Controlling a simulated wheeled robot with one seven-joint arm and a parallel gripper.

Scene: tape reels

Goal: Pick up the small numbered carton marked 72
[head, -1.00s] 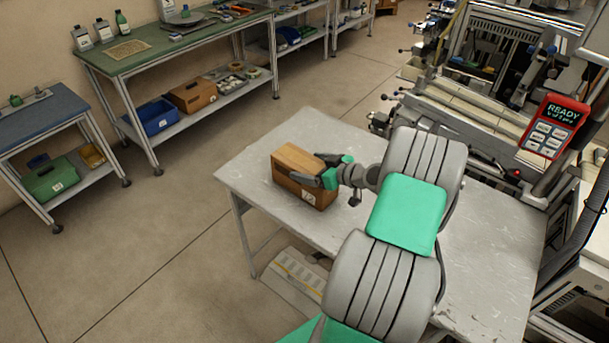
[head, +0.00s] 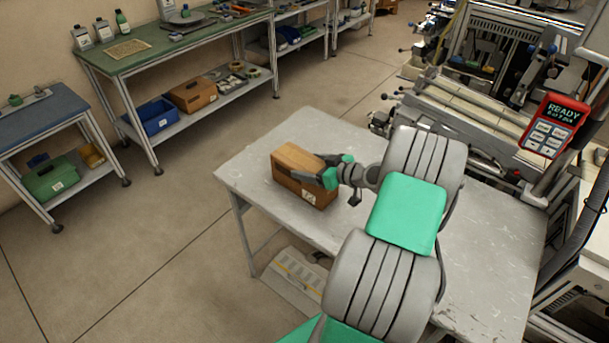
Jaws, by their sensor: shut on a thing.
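A brown carton (head: 295,165) with a small white label on its front is at the left part of the grey worktable (head: 265,140). The mark on the label is too small to read. My gripper (head: 325,173) reaches in from the right and is shut on the carton, with its fingers at the carton's right end. The carton is upright. I cannot tell whether its underside touches the tabletop.
A red device reading READY (head: 555,125) stands at the right beside a large machine (head: 470,110). At the back left is a green-topped bench (head: 150,55) with a blue bin (head: 158,117) and another brown box (head: 193,94) on its shelf. The table's left corner is bare.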

